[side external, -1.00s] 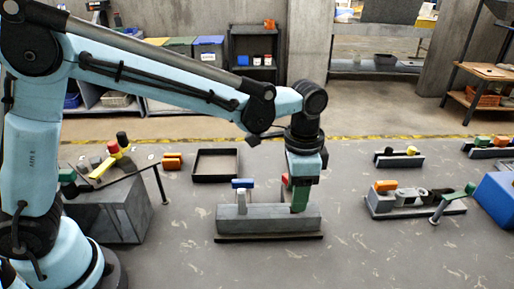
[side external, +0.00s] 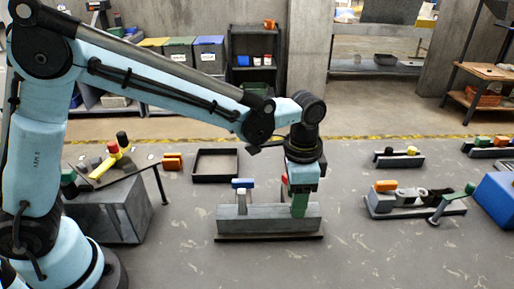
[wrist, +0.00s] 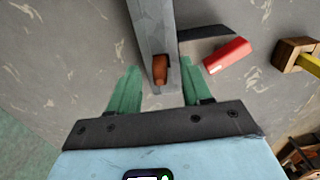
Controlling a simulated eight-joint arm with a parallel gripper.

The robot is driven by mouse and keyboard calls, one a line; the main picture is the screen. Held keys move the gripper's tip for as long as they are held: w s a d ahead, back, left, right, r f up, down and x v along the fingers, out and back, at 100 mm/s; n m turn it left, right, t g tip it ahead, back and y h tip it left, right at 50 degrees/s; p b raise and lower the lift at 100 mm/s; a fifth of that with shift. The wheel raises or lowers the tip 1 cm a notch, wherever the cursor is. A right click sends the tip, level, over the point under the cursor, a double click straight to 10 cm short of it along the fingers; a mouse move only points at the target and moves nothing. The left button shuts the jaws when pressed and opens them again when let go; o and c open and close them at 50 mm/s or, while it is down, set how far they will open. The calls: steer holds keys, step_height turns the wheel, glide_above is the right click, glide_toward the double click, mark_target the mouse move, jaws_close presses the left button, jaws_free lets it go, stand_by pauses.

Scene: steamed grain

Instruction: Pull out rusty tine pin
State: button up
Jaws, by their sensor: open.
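The rusty brown pin (wrist: 161,70) stands at the near end of a grey beam in the wrist view. My gripper (wrist: 160,78) is open, with one green finger on each side of the pin and visible gaps between. In the side view, the gripper (side external: 300,203) points down at the right part of the grey block (side external: 262,220). The pin is hidden there behind the fingers. Whether the fingertips touch the block is unclear.
A blue-topped post (side external: 243,183) stands on the block's left part. A red piece (wrist: 227,55) is right of the beam in the wrist view. An empty dark tray (side external: 194,179) lies behind. Another fixture (side external: 410,205) stands right, with clear floor between.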

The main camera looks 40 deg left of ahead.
steer(key=shift+f, duration=0.7)
steer(key=shift+r, duration=0.1)
stand_by(0.5)
jaws_close()
stand_by(1.6)
steer(key=shift+r, duration=0.15)
steer(key=shift+r, duration=2.65)
